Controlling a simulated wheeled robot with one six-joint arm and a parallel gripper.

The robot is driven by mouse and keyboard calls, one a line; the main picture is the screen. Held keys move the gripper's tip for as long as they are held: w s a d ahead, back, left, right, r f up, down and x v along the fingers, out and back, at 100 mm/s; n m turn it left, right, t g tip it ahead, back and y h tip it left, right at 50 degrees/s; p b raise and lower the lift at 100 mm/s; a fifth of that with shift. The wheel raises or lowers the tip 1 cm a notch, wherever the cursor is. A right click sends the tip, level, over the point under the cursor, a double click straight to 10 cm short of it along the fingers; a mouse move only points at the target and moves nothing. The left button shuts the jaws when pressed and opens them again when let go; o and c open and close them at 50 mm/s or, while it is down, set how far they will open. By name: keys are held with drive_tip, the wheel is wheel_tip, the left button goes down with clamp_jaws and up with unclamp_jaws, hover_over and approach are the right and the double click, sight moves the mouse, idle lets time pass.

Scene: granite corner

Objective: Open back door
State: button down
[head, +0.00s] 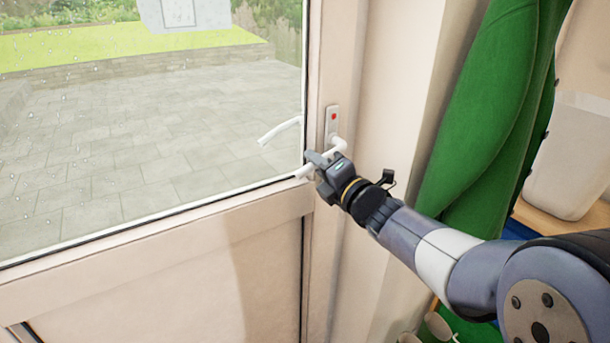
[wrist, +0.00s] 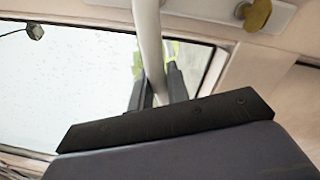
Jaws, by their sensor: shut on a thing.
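The back door (head: 180,260) is a pale door with a large window in its upper part, and it looks closed in its frame. Its white lever handle (head: 304,173) sits at the right edge of the door, below a small plate with a red mark. My gripper (head: 316,165) is at the handle and shut on it. In the wrist view the white handle bar (wrist: 148,45) runs down between the two dark fingers (wrist: 158,88). The place where the fingers touch the bar is partly hidden by the gripper body.
A green curtain (head: 490,110) hangs to the right of the door, close to my arm. A white bin-like container (head: 570,155) stands behind it. A second white handle (head: 280,130) shows through the glass. Outside are paving (head: 150,130) and grass.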

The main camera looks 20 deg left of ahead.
drive_tip(key=n+b, duration=0.1)
drive_tip(key=b, duration=0.1)
drive_tip(key=f+n+b, duration=0.1)
drive_tip(key=b, duration=0.1)
drive_tip(key=w+n+b, duration=0.1)
drive_tip(key=n+b, duration=0.1)
drive_tip(key=shift+d+f, duration=0.35)
drive_tip(key=shift+f, duration=0.05)
drive_tip(key=shift+r, duration=0.1)
drive_tip(key=shift+s, duration=0.1)
